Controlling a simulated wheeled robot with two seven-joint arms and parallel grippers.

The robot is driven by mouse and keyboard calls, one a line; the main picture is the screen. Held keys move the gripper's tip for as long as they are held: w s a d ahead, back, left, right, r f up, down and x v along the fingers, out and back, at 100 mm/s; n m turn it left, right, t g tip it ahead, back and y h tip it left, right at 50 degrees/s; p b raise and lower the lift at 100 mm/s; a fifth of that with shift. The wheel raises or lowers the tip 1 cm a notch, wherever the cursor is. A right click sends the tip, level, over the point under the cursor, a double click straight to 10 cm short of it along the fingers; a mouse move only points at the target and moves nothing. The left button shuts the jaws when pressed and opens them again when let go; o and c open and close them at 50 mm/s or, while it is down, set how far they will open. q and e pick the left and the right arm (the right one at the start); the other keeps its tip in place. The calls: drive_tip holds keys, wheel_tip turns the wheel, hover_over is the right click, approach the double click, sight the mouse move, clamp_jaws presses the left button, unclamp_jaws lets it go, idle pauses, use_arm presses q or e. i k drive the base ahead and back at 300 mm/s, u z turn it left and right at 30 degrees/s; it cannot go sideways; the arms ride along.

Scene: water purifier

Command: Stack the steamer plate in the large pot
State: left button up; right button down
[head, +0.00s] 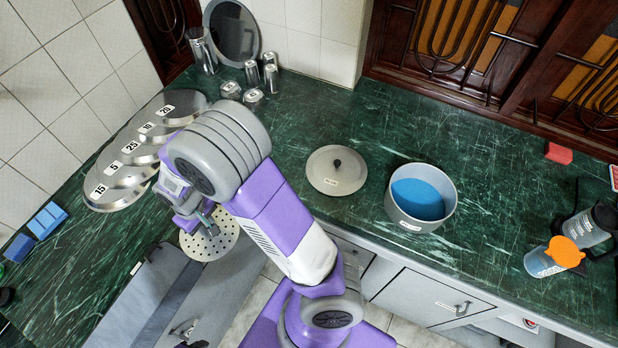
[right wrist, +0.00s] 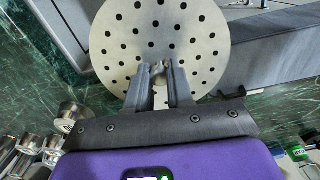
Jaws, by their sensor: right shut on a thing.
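The steamer plate is a round, pale metal disc with many holes. In the head view the steamer plate (head: 208,246) hangs below my right gripper (head: 196,218), in front of the left part of the counter. In the right wrist view my right gripper (right wrist: 159,76) is shut on a small middle part of the steamer plate (right wrist: 125,28). The large grey pot (head: 447,213) stands upright on the counter at right, with blue inside and a label on its front. The plate is well left of the pot. My left gripper is not in view.
A grey lid (head: 325,178) with a black knob lies left of the pot. Several numbered metal lids (head: 112,198) lie at the left, with blue blocks (head: 48,219) nearby. Cups (head: 205,50) stand at the back.

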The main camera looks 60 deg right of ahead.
sight(415, 203)
drive_tip(key=z, duration=0.4)
drive_tip(key=k, duration=0.55)
drive_tip(key=z, duration=1.85)
drive_tip(key=i, duration=0.5)
drive_tip(key=z, duration=0.05)
